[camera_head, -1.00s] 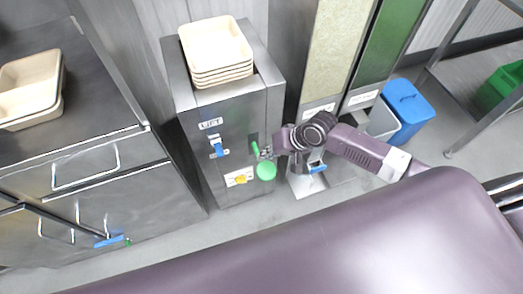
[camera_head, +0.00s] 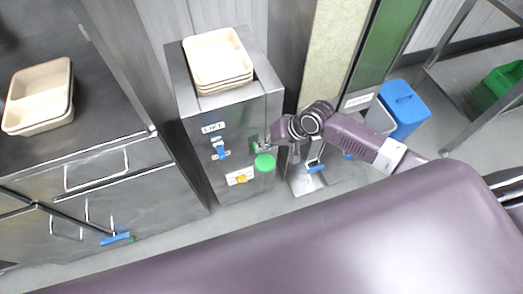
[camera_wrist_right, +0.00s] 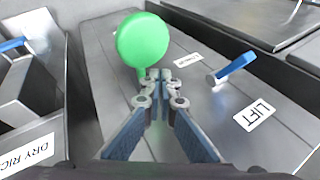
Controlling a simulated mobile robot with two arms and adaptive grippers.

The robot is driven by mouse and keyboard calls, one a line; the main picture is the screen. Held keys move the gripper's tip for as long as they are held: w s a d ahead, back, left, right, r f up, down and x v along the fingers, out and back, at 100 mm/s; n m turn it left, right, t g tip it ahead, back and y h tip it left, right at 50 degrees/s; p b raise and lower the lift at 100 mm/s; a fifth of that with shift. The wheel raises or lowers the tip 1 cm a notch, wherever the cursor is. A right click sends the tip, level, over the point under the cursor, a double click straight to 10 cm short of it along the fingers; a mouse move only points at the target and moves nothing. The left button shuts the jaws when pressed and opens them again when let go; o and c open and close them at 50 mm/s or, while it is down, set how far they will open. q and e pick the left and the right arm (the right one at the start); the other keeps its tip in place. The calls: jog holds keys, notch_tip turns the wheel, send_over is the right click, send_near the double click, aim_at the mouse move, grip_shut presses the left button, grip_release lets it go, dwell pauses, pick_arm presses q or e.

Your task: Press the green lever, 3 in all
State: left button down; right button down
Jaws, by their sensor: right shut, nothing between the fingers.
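The green lever has a round green knob (camera_head: 264,162) on the front of the steel lift cabinet (camera_head: 200,160). In the right wrist view the knob (camera_wrist_right: 142,40) stands just beyond the fingertips, slightly left, and its short stem runs down behind them. My right gripper (camera_head: 261,147) is at the lever, just above the knob in the head view. Its fingers are shut with nothing between them, as the right wrist view shows (camera_wrist_right: 160,76). I cannot tell whether they touch the lever. My left gripper is not in view.
Beige trays (camera_head: 217,62) are stacked on the lift cabinet, which also has a blue lever (camera_head: 220,149) and a yellow knob (camera_head: 241,179). Right of it stand tall dispensers (camera_head: 333,60) and a blue bin (camera_head: 404,108). More trays (camera_head: 40,95) lie on the left counter.

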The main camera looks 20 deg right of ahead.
jog(key=shift+w+r, duration=0.15)
jog(key=shift+r, duration=0.05)
jog(key=r+p, duration=0.1)
jog(key=w+r+p, duration=0.1)
jog(key=r+p, duration=0.2)
jog(key=shift+w+r, duration=0.3)
jog(key=shift+r, duration=0.05)
dwell(0.9)
